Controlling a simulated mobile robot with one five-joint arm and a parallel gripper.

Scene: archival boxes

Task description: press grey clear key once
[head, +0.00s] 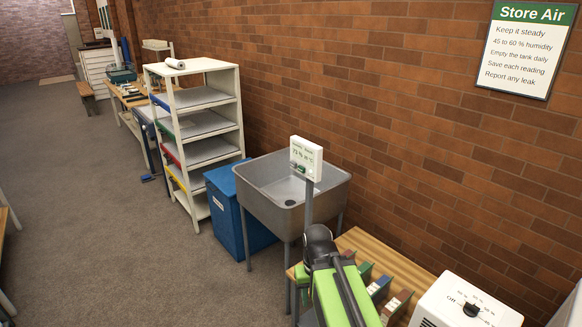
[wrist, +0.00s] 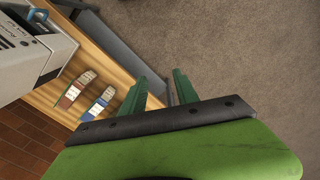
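A white meter (head: 306,159) with a lit display stands on a grey post (head: 309,203) in front of the sink. Small dark and green marks show near its lower left. I cannot tell which of them is the grey clear key. The meter is not recognisable in the wrist view. My gripper (wrist: 160,78) shows two green fingers, spread apart with nothing between them, above the bench edge and floor. In the head view my green arm is low in the picture, below the meter and apart from it. Its fingertips are not clear there.
A wooden bench (head: 357,240) holds several small boxes (head: 398,305) and a white dial unit (head: 462,307). A grey sink (head: 262,202), blue bin (head: 236,215) and shelf rack (head: 206,120) stand beyond. Carpet (head: 90,210) at left is open.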

